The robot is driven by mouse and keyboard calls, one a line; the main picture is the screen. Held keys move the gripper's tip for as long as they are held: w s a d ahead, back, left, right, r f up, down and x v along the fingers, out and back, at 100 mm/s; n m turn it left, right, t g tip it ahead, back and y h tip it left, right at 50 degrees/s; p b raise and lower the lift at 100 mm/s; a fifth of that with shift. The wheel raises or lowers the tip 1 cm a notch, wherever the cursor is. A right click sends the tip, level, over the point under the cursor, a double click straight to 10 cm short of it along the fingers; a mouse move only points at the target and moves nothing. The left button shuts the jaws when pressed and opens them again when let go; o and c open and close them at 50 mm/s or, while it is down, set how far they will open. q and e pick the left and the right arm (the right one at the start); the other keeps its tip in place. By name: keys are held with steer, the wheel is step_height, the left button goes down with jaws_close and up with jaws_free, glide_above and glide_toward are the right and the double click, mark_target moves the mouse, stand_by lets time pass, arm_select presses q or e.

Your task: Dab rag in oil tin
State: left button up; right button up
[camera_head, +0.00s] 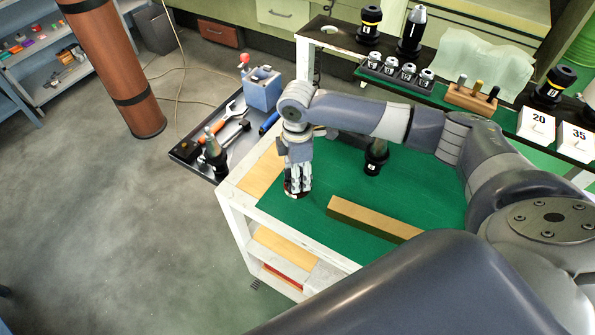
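My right gripper (297,190) points down over the left part of the green mat (330,215) on the white cart. Its fingers look close together, but I cannot tell whether they are shut on something. A small dark red and white thing (294,194) shows at the fingertips, mostly hidden by them; I cannot tell whether it is the tin or the rag. No rag or oil tin is clearly recognisable. My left gripper is not in view.
A wooden bar (372,219) lies on the mat right of the gripper. A black tool holder (376,157) stands behind it. A tray (187,152) of tools and a blue-grey box (262,90) are at the left. A back shelf holds more holders and a pale wavy sheet (485,60).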

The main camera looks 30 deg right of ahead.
steer(key=shift+f, duration=0.5)
stand_by(0.3)
steer(key=shift+s+f+p, duration=0.1)
steer(key=shift+s+p, duration=0.05)
steer(key=shift+p, duration=0.2)
stand_by(2.0)
step_height(320, 180, up, 7)
steer(key=p, duration=0.8)
stand_by(0.5)
stand_by(0.4)
